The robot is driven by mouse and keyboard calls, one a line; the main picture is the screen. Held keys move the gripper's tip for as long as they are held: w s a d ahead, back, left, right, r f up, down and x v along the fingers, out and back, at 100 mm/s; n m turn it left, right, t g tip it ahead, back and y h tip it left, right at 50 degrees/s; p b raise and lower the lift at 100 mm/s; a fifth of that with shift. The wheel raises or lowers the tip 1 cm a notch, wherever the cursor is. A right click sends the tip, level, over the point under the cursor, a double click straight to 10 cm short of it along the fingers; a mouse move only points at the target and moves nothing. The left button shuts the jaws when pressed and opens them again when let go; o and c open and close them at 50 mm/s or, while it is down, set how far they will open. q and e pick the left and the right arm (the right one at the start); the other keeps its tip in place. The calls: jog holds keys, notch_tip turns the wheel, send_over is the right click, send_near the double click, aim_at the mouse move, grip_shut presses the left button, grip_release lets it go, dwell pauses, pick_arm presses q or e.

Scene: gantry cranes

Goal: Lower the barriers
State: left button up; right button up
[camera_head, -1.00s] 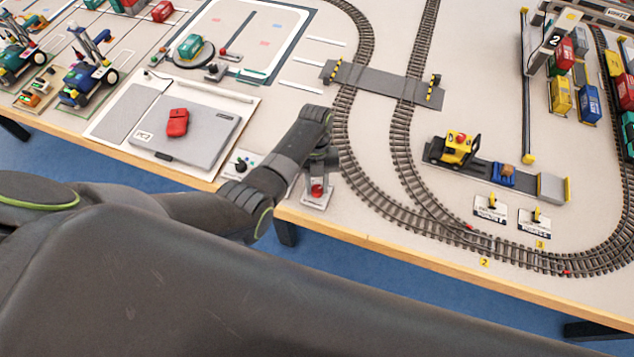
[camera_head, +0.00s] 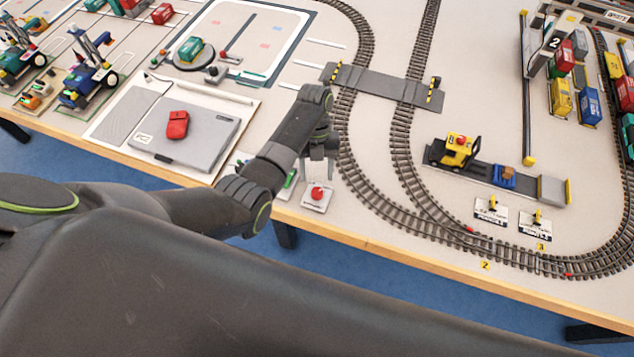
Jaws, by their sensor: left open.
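The level crossing is a grey road plate (camera_head: 385,84) across two tracks. A yellow-and-black striped barrier (camera_head: 336,73) stands upright at its left end and another striped barrier (camera_head: 432,91) stands upright at its right end. A red push button (camera_head: 317,193) sits on a small light plate at the front table edge. My left gripper (camera_head: 318,172) is open and points down just above and behind this button, apart from it as far as I can see. The arm partly hides the neighbouring control plate. My right gripper is not in view.
A small green control (camera_head: 290,178) shows beside the arm. A grey platform with a red car (camera_head: 177,125) lies to the left. A yellow buffer vehicle (camera_head: 457,148) and two lever plates (camera_head: 491,211) are to the right. Curved tracks run close by the button.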

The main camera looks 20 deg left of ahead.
pick_arm(q)
jog(key=p+v, duration=0.5)
jog(key=v, duration=0.7)
